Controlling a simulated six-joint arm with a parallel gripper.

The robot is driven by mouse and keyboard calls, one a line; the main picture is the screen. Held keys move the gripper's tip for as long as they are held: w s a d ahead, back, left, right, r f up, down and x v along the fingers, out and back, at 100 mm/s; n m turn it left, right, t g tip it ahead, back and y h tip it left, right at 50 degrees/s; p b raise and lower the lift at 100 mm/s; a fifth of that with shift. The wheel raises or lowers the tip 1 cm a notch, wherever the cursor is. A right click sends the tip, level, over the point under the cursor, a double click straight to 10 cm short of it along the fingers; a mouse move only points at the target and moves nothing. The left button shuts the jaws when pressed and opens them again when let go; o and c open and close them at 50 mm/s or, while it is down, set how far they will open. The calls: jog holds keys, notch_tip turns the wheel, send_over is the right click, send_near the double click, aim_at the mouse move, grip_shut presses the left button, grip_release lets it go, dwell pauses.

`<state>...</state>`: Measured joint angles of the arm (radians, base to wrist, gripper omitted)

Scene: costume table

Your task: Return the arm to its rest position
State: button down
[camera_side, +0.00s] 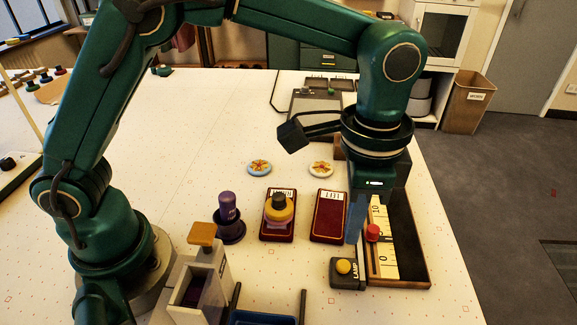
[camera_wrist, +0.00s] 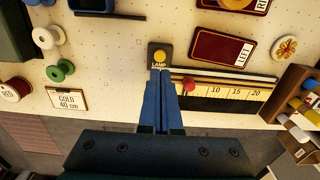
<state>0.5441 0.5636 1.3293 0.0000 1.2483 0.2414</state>
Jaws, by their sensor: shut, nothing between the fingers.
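The red knob (camera_side: 372,232) sits beside the fingers on the number scale (camera_side: 384,245).
A dark red pad marked LEFT (camera_side: 328,216) lies left of the gripper. Another pad (camera_side: 277,235) bears a yellow-and-dark spool. A purple spool (camera_side: 229,222), two round badges (camera_side: 259,169) and a grey box (camera_side: 199,275) stand farther left. The table's right edge is near the scale tray (camera_side: 411,255).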

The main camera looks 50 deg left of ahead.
jog(key=shift+w+a+r, duration=0.15)
jog(key=shift+w+r, duration=0.05)
jog(key=s+a+r+n+t, duration=0.2)
jog(key=a+r+n+t, duration=0.15)
jog(key=a+r, duration=0.6)
jog(key=s+a+f+n+t, duration=0.2)
jog(key=s+a+f+n, duration=0.2)
jog(key=s, duration=0.5)
jog(key=a+n, duration=0.1)
jog(key=a, duration=0.1)
jog(key=shift+a+f, duration=0.15)
jog(key=shift+a, duration=0.25)
jog(key=shift+n, duration=0.25)
